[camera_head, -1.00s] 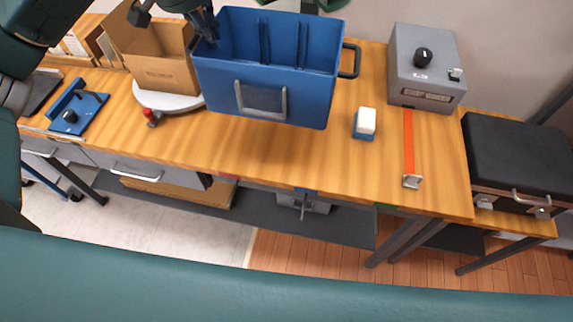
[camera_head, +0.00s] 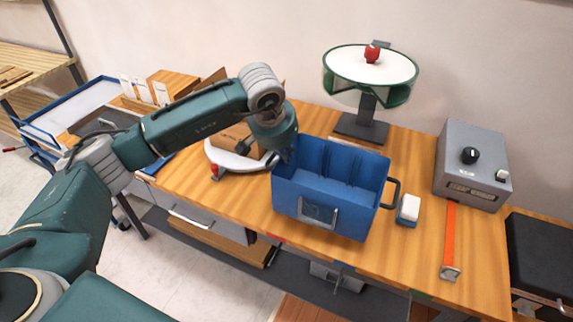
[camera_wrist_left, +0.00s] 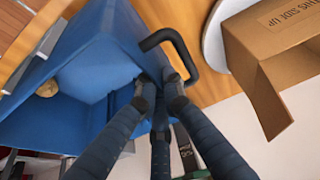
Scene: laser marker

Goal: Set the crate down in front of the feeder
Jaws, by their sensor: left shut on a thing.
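The crate's wall also shows there (camera_wrist_left: 85,65). A round white and green unit on a dark stand (camera_head: 370,75), with a red knob, stands behind the crate; it looks like the feeder. My right gripper is not in view.
A small white and blue block (camera_head: 408,209) is close to the crate's right handle. Farther right are a grey control box (camera_head: 471,165) and an orange strip (camera_head: 450,238). A cardboard box (camera_head: 237,140) and a white round plate (camera_head: 222,160) are left of the crate.

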